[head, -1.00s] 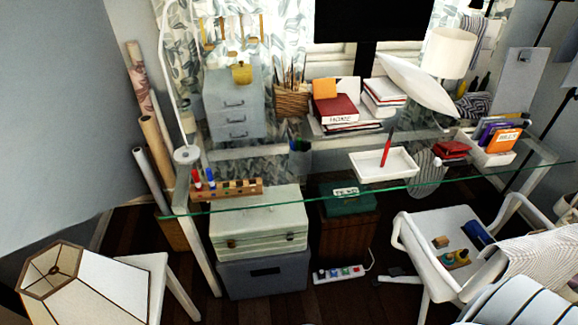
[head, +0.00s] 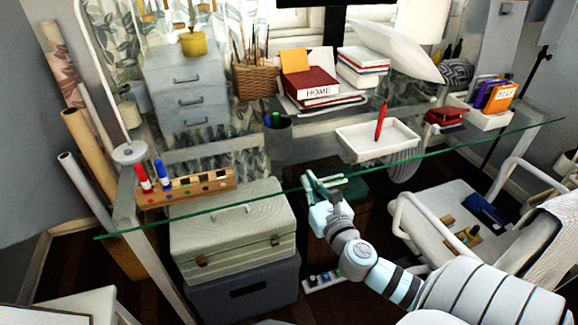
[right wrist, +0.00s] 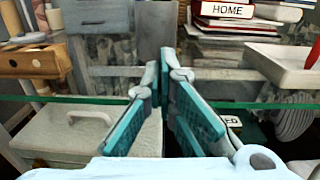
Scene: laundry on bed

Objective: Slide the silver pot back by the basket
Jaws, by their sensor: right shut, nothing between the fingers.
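The silver pot (head: 279,143), a shiny mirror-like cup with green and blue pens in it, stands on the glass desk in the head view. The woven basket (head: 256,82) of brushes stands behind it and slightly left. My right gripper (head: 308,178) is shut and empty, at the desk's front edge, in front of the pot and a little right, apart from it. In the right wrist view the closed fingertips (right wrist: 165,58) point toward a reflective shape that seems to be the pot (right wrist: 152,28). My left gripper is not in view.
A wooden marker rack (head: 188,188) sits at the front left of the desk. A white tray (head: 352,146) with a red pen lies to the right. Grey drawers (head: 186,95) and books (head: 312,92) stand at the back.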

